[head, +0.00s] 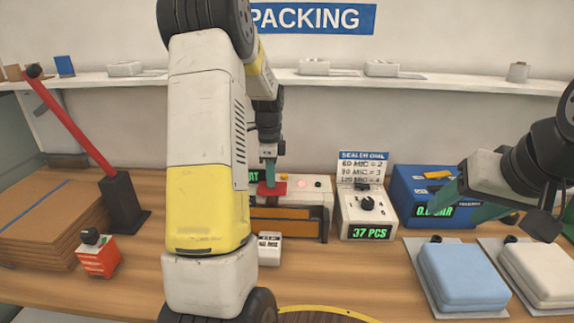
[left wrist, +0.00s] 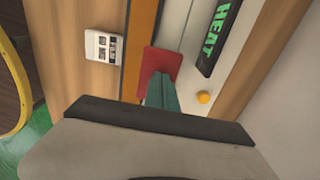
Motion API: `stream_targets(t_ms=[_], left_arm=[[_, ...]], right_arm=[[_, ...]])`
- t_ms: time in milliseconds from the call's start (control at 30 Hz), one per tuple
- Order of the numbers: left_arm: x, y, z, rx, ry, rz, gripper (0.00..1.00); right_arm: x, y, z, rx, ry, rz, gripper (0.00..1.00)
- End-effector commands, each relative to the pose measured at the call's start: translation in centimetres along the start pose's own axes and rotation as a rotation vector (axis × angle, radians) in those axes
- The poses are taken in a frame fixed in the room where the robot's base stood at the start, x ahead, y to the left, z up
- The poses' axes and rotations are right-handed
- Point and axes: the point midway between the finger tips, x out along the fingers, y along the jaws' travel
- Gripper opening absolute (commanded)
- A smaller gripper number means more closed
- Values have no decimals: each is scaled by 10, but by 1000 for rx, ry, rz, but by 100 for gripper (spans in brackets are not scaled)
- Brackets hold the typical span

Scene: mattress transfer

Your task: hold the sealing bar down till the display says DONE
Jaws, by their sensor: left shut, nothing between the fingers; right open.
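The sealer (head: 318,200) is a pale machine on the table, partly hidden behind my left arm. Its red pad (head: 277,189) sits on the bar; the pad also shows in the left wrist view (left wrist: 160,62). My left gripper (head: 269,184) is shut and empty, its teal fingertips (left wrist: 160,90) pointing down onto the red pad and seeming to touch it. The display (left wrist: 217,38) reads HEAT in green; in the head view only its end shows. An orange strip (left wrist: 138,45) runs beside the pad. My right gripper (head: 470,208) is open at the right, above the table.
A counter box (head: 367,212) reading 37 PCS and a blue machine (head: 412,188) stand right of the sealer. A blue folded pad (head: 464,275) and a white one (head: 545,270) lie front right. Cardboard (head: 40,215) and a red-handled lever (head: 72,125) are at left.

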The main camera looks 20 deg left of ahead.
Motion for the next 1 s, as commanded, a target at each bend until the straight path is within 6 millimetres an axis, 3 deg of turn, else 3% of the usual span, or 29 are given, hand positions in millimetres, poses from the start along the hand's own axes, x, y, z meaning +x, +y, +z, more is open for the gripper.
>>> stream_targets(t_ms=[33,700,867,1000], left_arm=[[8,4,0,-2,-1,17,0],[7,4,1,-3,-2,16,0],[-10,3,1,-2,-1,12,0],[-37,2,0,-1,0,5,0]], right_arm=[[0,0,0,0,0,0,59],[0,0,0,0,0,0,59],[0,0,0,0,0,0,59],[0,0,0,0,0,0,59]])
